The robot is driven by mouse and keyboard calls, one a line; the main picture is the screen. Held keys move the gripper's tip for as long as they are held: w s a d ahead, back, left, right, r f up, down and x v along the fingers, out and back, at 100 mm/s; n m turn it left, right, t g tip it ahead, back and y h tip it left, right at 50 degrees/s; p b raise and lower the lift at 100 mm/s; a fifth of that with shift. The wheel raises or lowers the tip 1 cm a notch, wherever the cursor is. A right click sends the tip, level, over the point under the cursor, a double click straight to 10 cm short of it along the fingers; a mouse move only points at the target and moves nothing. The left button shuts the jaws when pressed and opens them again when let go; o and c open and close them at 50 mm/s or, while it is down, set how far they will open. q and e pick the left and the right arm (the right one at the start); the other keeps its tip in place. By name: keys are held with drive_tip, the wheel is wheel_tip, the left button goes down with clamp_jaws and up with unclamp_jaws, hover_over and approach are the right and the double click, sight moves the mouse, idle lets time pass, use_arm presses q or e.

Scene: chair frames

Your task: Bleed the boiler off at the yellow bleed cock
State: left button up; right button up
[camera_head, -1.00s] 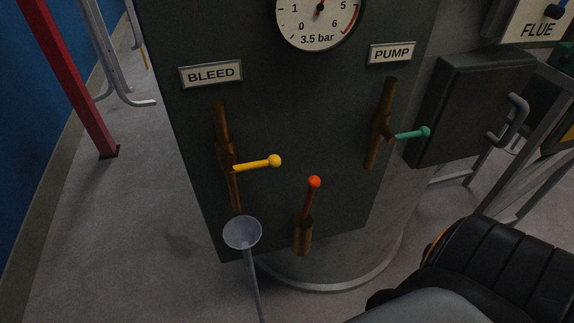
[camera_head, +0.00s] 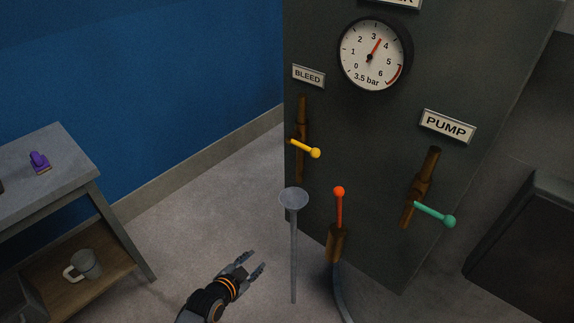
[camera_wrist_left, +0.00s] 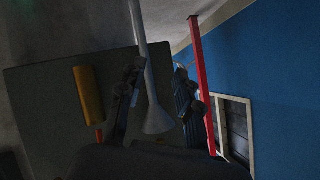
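The yellow bleed cock (camera_head: 305,149) is on the brass pipe under the BLEED plate (camera_head: 308,76) on the dark boiler panel. Its lever sticks out sideways to the right, tilted slightly down, ending in a yellow ball. A grey funnel (camera_head: 293,197) on a thin pipe stands below it. My left gripper (camera_head: 257,260) is low over the floor, left of the funnel pipe and apart from the cock. Its fingers are spread and empty. The left wrist view shows the open fingers (camera_wrist_left: 157,70) with the funnel (camera_wrist_left: 158,121) seen between them. My right gripper is not in view.
An orange-knobbed lever (camera_head: 339,208) and a green PUMP lever (camera_head: 433,213) sit right of the cock. The gauge (camera_head: 373,55) needle is between 3 and 4. A shelved table (camera_head: 62,160) with a purple object (camera_head: 40,161) and a mug (camera_head: 87,264) stands left. The floor between is clear.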

use_arm(q)
drive_tip(key=w+d+r+m+t+h+p, duration=0.1)
drive_tip(key=w+d+r+m+h, duration=0.15)
drive_tip(key=r, duration=0.85)
drive_tip(key=w+d+r+m+t+h+p, duration=0.15)
drive_tip(key=d+r, duration=0.25)
drive_tip(key=r, duration=0.6)
drive_tip(key=m+h, duration=0.2)
drive_tip(key=m, duration=0.1)
approach(312, 156)
drive_tip(key=x, duration=0.2)
drive_tip(key=shift+t, duration=0.45)
drive_tip(key=x, duration=0.2)
drive_tip(key=b+x, duration=0.1)
drive_tip(key=x, duration=0.2)
drive_tip(key=b+x, duration=0.1)
drive_tip(key=x, duration=0.1)
drive_tip(key=shift+w+d+f, duration=0.1)
drive_tip(key=shift+d+f, duration=0.15)
drive_tip(key=c, duration=0.5)
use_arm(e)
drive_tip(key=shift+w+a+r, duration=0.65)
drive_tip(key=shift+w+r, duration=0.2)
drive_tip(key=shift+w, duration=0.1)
